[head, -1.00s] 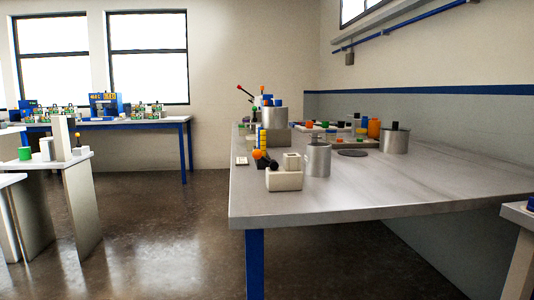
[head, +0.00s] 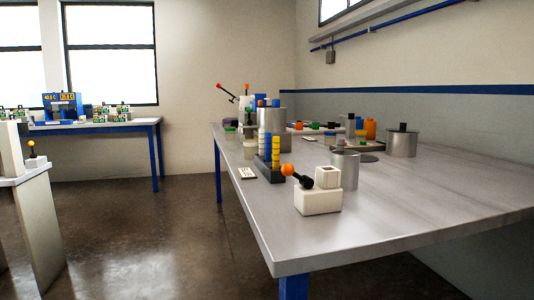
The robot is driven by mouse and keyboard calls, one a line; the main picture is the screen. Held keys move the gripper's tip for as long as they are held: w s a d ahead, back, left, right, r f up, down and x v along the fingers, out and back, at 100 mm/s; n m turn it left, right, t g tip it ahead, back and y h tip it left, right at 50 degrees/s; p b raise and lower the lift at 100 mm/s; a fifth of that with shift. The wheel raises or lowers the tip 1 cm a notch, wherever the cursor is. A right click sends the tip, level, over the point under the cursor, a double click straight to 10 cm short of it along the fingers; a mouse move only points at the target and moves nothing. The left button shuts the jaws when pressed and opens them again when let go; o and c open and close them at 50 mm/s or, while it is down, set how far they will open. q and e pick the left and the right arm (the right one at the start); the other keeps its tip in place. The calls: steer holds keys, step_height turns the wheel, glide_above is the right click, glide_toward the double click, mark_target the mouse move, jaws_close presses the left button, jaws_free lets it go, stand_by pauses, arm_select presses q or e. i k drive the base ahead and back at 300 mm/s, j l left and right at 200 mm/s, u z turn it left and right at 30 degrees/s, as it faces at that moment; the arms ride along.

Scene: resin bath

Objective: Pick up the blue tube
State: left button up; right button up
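Several blue and yellow upright pieces stand together on a dark base (head: 268,174) near the left edge of the grey table (head: 420,205). A blue upright piece, which looks like the blue tube (head: 266,146), is beside a yellow one (head: 276,150). They are small in the head view, and I cannot tell their exact shapes. Neither of my grippers is in view.
A white block with an orange-knobbed lever (head: 318,200) stands in front, beside a metal cup (head: 345,170). Metal pots (head: 402,143) and coloured jars stand farther back. The table's front right is clear. Open floor (head: 150,230) lies to the left.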

mark_target(268, 135)
steer(key=i+j+z, duration=0.1)
steer(key=z, duration=0.8)
steer(key=j+z, duration=0.25)
steer(key=j, duration=0.25)
steer(key=j+z, duration=0.3)
steer(key=j, duration=0.2)
steer(key=k+j+z, duration=0.25)
steer(key=j, duration=0.25)
steer(key=i, duration=0.1)
